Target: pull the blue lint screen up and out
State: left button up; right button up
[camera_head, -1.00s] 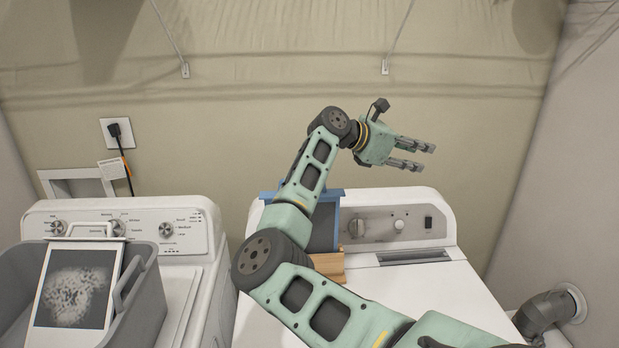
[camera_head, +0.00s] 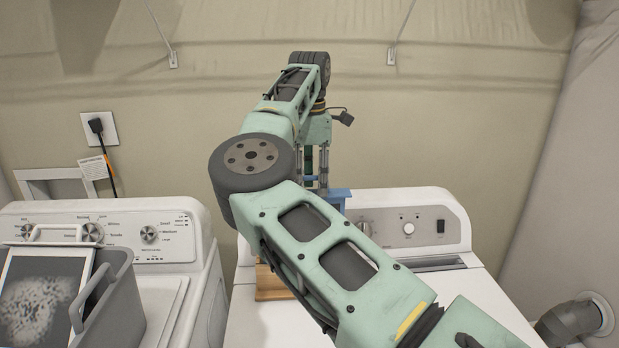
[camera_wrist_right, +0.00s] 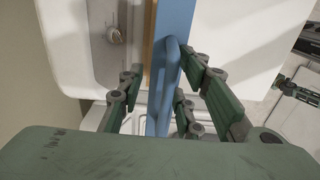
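The blue lint screen (camera_head: 341,195) stands upright at the back of the white dryer, mostly hidden behind my right arm in the head view. My right gripper (camera_head: 318,190) points down over its top edge. In the right wrist view the blue frame (camera_wrist_right: 172,60) runs between the fingers of my right gripper (camera_wrist_right: 165,95). The fingers are spread on both sides of it, with a gap at least on the left side. A small green jointed part (camera_wrist_right: 290,89) at the right edge of the wrist view looks like my left gripper; the head view does not show it.
The white dryer (camera_head: 410,270) has a control panel behind; a wooden piece (camera_head: 270,284) sits by the screen. A washer (camera_head: 160,290) stands left, with a grey basket (camera_head: 115,310) and a picture card (camera_head: 38,300) in front. A duct (camera_head: 572,320) is at lower right.

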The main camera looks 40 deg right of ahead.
jog(key=f, duration=0.2)
jog(key=s+a+f, duration=0.1)
jog(key=f, duration=0.2)
jog(key=w+d+f+p, duration=0.1)
jog(key=f, duration=0.1)
jog(key=shift+w+d, duration=0.1)
jog(key=shift+r, duration=0.15)
jog(key=shift+o, duration=1.2)
jog(key=shift+r, duration=0.1)
jog(key=c, duration=0.9)
jog(key=o, duration=0.7)
jog(key=c, duration=0.5)
